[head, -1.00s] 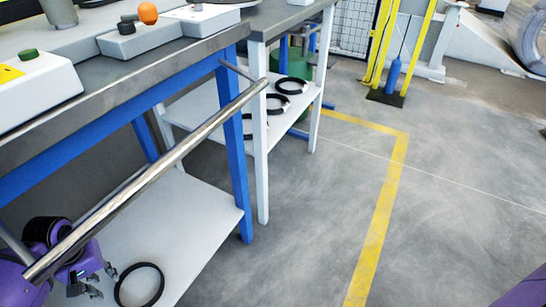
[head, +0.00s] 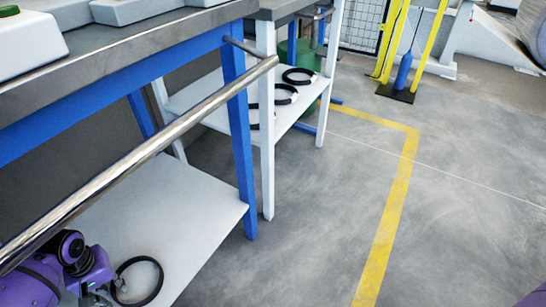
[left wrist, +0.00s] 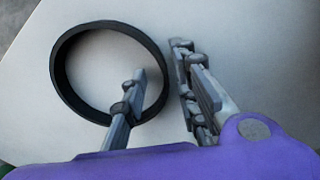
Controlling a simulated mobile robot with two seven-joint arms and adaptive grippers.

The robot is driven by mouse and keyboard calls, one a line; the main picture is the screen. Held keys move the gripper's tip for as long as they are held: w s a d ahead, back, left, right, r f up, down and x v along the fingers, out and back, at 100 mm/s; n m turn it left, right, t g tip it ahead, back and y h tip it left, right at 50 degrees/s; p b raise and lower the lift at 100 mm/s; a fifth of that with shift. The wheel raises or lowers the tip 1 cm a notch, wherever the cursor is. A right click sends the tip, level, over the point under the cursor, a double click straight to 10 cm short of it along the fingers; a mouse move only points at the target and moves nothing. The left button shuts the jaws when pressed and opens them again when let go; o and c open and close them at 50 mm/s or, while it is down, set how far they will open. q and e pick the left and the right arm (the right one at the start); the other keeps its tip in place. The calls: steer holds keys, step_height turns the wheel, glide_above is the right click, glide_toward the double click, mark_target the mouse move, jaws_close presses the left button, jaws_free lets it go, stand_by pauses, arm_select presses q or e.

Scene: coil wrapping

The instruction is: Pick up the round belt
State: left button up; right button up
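The round belt, a black ring (head: 161,281), lies flat on the white lower shelf (head: 190,215) of the near blue bench. It shows whole in the left wrist view (left wrist: 60,78). My left gripper (left wrist: 160,60) is open around one side of the belt's rim. One finger is inside the ring and the other is outside it, with the rim between them. I cannot tell whether either finger touches it. In the head view my purple left wrist is at the lower left, and its fingers are partly hidden. My right gripper is out of view.
A shiny metal rail (head: 150,155) runs above the shelf, across my left arm. A blue bench leg (head: 239,140) stands at the shelf corner. Several similar black rings (head: 286,94) lie on the white bench's shelf behind. The floor to the right is clear.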

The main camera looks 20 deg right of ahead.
arm_select(q)
jaws_close()
steer(key=shift+r, duration=0.1)
